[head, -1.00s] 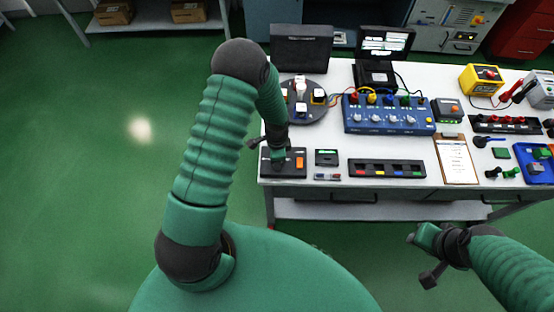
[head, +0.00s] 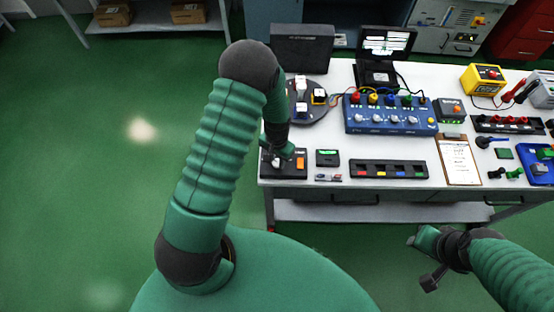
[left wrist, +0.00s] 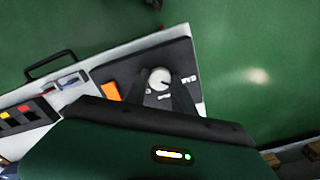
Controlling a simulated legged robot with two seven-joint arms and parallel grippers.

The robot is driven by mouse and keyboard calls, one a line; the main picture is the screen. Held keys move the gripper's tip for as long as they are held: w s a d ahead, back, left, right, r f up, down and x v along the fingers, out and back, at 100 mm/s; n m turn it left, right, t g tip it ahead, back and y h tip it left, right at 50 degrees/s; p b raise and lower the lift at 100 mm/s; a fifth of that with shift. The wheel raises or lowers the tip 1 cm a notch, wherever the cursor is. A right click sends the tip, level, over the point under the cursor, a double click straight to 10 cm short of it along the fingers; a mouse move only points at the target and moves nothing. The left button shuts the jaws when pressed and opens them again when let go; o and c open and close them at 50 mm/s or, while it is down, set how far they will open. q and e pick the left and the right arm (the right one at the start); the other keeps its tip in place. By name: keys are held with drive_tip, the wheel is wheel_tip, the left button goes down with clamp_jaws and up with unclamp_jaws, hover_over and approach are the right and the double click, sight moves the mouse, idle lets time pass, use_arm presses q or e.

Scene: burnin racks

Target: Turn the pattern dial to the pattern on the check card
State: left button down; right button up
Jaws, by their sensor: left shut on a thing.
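The pattern dial (left wrist: 160,78) is a round pale knob on a dark panel with small white marks around it, seen in the left wrist view. The dark panel (head: 287,173) with an orange switch lies at the table's near left corner in the head view. My left gripper (left wrist: 161,86) is shut on the dial, with a dark finger on each side of it. The marks are too blurred to read. A clipboard with a printed sheet (head: 457,160) lies to the right; I cannot tell if it is the check card. My right gripper (head: 424,245) hangs in front of the table, away from everything.
A small box with a green display (head: 327,158) stands just right of the panel. A black strip with coloured marks (head: 387,169) lies further right. A round dark turntable (head: 312,115) and a blue box with knobs and wires (head: 389,115) stand behind.

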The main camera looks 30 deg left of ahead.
sight(277, 161)
use_arm(q)
drive_tip(key=shift+n, duration=0.9)
drive_tip(key=c, duration=1.1)
unclamp_jaws()
drive_tip(key=shift+w, duration=0.1)
drive_tip(key=shift+o, duration=0.2)
wheel_tip(277, 161, up, 17)
drive_tip(key=b, duration=0.2)
drive_tip(key=shift+f, duration=0.2)
